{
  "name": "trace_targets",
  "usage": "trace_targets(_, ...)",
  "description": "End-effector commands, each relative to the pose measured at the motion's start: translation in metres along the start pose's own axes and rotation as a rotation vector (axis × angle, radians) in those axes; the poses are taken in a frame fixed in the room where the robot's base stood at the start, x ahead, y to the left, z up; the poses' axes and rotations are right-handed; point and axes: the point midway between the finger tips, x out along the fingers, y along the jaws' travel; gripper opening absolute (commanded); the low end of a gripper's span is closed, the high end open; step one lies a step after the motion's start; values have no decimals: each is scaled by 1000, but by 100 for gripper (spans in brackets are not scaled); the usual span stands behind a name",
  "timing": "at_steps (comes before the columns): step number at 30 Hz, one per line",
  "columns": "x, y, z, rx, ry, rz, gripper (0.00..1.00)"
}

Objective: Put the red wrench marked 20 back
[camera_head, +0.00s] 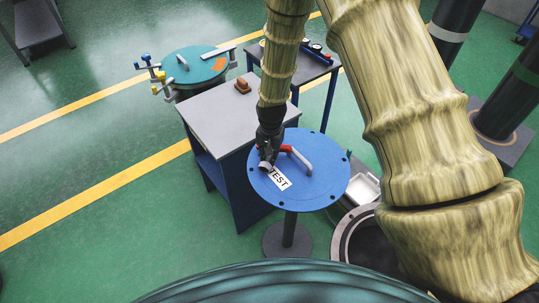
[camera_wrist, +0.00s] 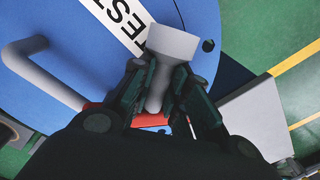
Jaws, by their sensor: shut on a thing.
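The blue disc (camera_head: 325,185) is a round flange top with bolt holes and a white TEST label (camera_head: 279,179), standing on a dark post. My gripper (camera_head: 267,157) is low over this disc, close to the label. In the wrist view, my gripper (camera_wrist: 160,80) is shut on a grey piece with a wide end (camera_wrist: 172,42). No number 20 is readable. A bent grey handle (camera_head: 300,159) rises from the disc.
A grey-topped blue cabinet (camera_head: 215,112) stands close left of the disc with a small brown block (camera_head: 242,86) on it. Behind are a teal-lidded vessel (camera_head: 195,65) and a small table (camera_head: 312,65) with tools. A white tray (camera_head: 362,188) lies right. Green floor is open at left.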

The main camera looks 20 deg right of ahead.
Motion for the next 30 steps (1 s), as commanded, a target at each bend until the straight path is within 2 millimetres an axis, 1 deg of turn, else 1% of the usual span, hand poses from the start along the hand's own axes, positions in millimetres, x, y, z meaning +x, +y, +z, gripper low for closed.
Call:
trace_targets(1,-1,0,0,0,-1,0,0)
trace_targets(6,6,0,0,0,0,0,0)
trace_targets(18,10,0,0,0,0,0,0)
trace_targets(19,9,0,0,0,0,0,23)
trace_targets(21,9,0,0,0,0,0,35)
trace_targets(22,9,0,0,0,0,0,39)
trace_targets(30,9,0,0,0,0,0,39)
